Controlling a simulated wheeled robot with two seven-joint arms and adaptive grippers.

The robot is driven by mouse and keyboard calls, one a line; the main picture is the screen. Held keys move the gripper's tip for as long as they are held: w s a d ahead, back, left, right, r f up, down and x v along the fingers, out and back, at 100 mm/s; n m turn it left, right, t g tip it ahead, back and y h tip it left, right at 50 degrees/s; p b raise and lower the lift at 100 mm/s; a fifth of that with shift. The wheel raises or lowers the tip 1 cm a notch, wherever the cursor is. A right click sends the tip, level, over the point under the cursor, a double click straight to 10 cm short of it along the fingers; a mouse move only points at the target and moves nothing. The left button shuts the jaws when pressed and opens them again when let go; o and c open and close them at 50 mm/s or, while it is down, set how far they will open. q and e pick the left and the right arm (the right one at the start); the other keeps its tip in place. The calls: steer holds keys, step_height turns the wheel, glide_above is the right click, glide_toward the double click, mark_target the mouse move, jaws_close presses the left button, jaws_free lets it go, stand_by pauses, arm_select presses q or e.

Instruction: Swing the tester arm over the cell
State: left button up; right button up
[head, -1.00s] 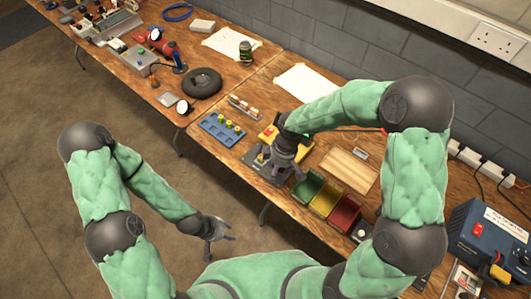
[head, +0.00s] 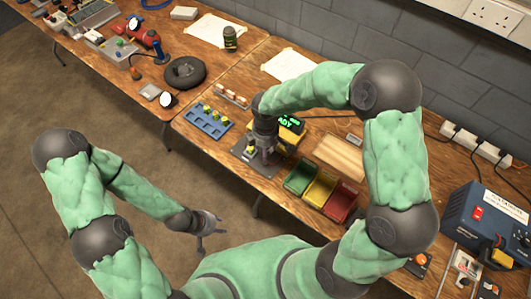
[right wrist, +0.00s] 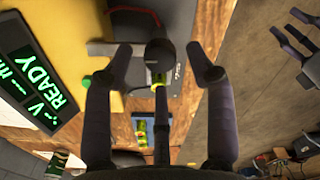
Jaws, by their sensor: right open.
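The tester has a yellow body (head: 291,134) with a lit green display reading READY (right wrist: 36,72), and a dark base (head: 246,152). My right gripper (head: 260,154) is above the base, pointing down. In the right wrist view its fingers (right wrist: 163,66) are apart. My left gripper (head: 207,228) is open and empty, away from the table over the floor.
A blue tray (head: 205,132) with several yellow-green cells lies left of the tester. Green (head: 303,174), yellow (head: 320,188) and red (head: 341,201) bins stand right of it. A wooden board (head: 341,155) lies behind them. A blue power unit (head: 497,222) stands far right.

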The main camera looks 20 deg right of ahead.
steer(key=shift+f, duration=0.9)
jaws_close()
